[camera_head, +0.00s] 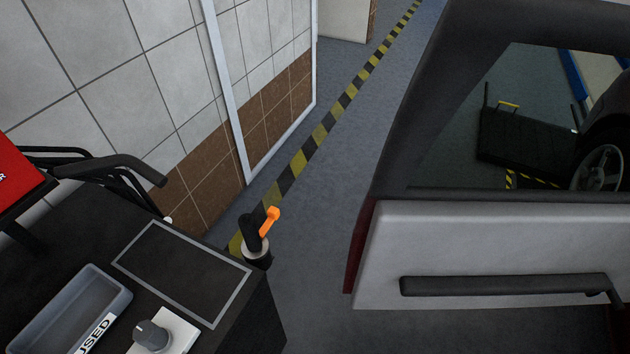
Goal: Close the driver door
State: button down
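The driver door (450,240) fills the right side of the view and stands open, with its inner side facing me. It has a dark window frame, a pale grey inner panel and a long black armrest or pull handle (505,286). A dark red strip of its outer edge shows at the left. My gripper is not in view.
A tiled wall (140,80) stands behind. Grey floor (330,230) is clear between cart and door.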

aim_at(424, 248)
jog(key=i+u, duration=0.1)
jog(key=u, duration=0.3)
jog(key=i+l+u, duration=0.1)
jog(key=u, duration=0.3)
jog(key=i+l+u, duration=0.1)
jog(key=u, duration=0.25)
jog(key=l+u, duration=0.25)
jog(key=u, duration=0.15)
